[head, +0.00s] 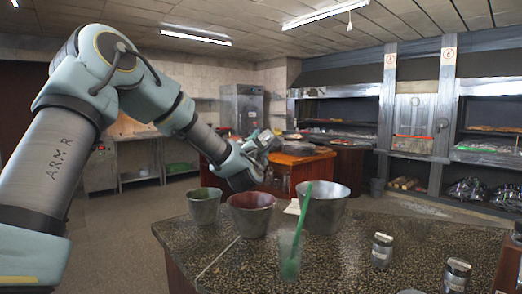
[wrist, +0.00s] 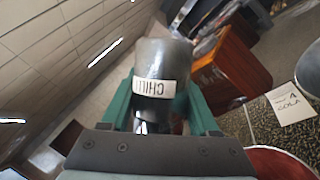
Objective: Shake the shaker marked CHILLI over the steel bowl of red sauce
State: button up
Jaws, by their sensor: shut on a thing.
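My gripper (head: 262,142) is raised above the counter, over the area of the bowls, in the head view. In the wrist view its green fingers (wrist: 160,100) are shut on the shaker marked CHILLI (wrist: 163,55). The shaker is greyish and dark, and its white label reads upside down in that view. In the head view the shaker is too small to make out clearly. The steel bowl of red sauce (head: 250,226) stands on the counter below my gripper. Its red inside also shows at the lower right of the wrist view (wrist: 280,163).
A steel bowl with a greenish inside (head: 204,211) stands to the left, a larger steel pot (head: 324,212) to the right. A glass with a green utensil (head: 290,262) is in front. Two more shakers (head: 382,250) (head: 456,276) stand at right on the speckled counter (head: 345,262).

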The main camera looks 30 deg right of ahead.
jog(key=shift+r, duration=0.55)
jog(key=shift+r+m+g+p, duration=0.3)
jog(key=shift+m+g+p, duration=0.15)
jog(key=shift+m, duration=0.45)
jog(key=m+p, duration=0.1)
jog(key=m+g, duration=0.1)
jog(key=m, duration=0.1)
jog(key=shift+s+r+m+p, duration=0.1)
jog(key=shift+r+m+p, duration=0.2)
jog(key=shift+p, duration=0.1)
jog(key=shift+f+m+g+y+p, duration=0.2)
jog(key=shift+m+g+y+p, duration=0.15)
jog(key=shift+m, duration=0.55)
jog(key=shift+f, duration=0.15)
